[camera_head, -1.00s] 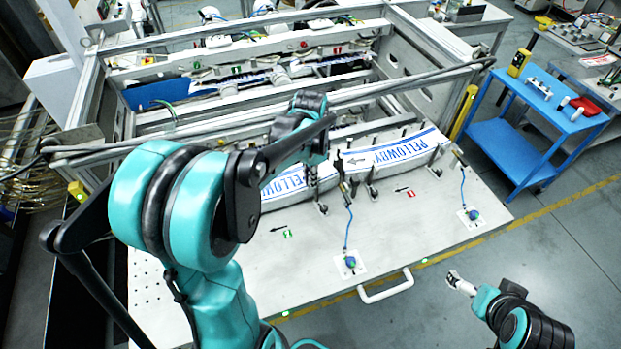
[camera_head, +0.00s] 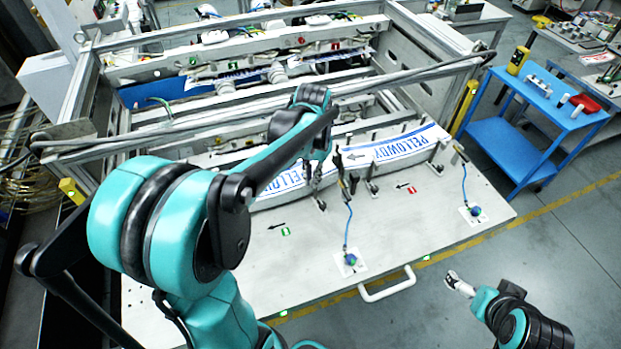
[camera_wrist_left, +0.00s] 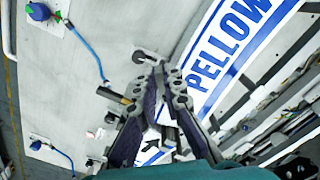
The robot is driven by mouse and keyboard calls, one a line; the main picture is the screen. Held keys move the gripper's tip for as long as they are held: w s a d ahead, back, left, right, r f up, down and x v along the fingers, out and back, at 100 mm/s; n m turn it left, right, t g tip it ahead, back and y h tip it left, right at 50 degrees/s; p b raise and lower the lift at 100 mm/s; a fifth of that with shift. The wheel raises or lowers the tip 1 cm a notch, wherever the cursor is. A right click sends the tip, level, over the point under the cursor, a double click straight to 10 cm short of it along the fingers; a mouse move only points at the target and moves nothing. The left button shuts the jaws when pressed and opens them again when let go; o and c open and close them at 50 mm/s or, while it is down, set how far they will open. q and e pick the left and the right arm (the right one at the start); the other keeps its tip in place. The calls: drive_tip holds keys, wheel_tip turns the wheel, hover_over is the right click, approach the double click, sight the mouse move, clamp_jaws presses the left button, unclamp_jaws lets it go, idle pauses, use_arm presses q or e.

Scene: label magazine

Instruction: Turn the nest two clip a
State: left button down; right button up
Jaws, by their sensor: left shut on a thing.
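The printed PELLOWDY label strips (camera_head: 400,147) lie in two nests along the back of the grey fixture table; one strip also shows in the left wrist view (camera_wrist_left: 225,55). My left gripper (camera_head: 314,180) reaches down at the front edge of the left strip, near the green number mark (camera_head: 286,231). In the left wrist view its fingers (camera_wrist_left: 164,75) are close together, shut on a small dark clip at the strip's edge. The fingers and arm hide most of the clip, so its angle is unclear. My right gripper (camera_head: 458,283) hangs off the table's front right, too small to read.
A sensor post with a blue hose (camera_head: 347,225) stands just right of my left gripper. Another clip (camera_head: 372,187) is beyond it. The fixture's bars cross behind. A blue cart (camera_head: 540,110) stands at right.

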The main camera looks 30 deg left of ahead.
use_arm(q)
drive_tip(key=n+b, duration=0.1)
drive_tip(key=n, duration=0.2)
drive_tip(key=d+n, duration=0.1)
drive_tip(key=n, duration=0.3)
drive_tip(key=w+n+b, duration=0.1)
drive_tip(key=n, duration=0.3)
drive_tip(key=shift+d+b, duration=0.3)
drive_tip(key=shift+d, duration=0.05)
idle(0.3)
drive_tip(key=c, duration=1.6)
unclamp_jaws()
drive_tip(key=shift+c, duration=0.2)
wheel_tip(320, 180, up, 12)
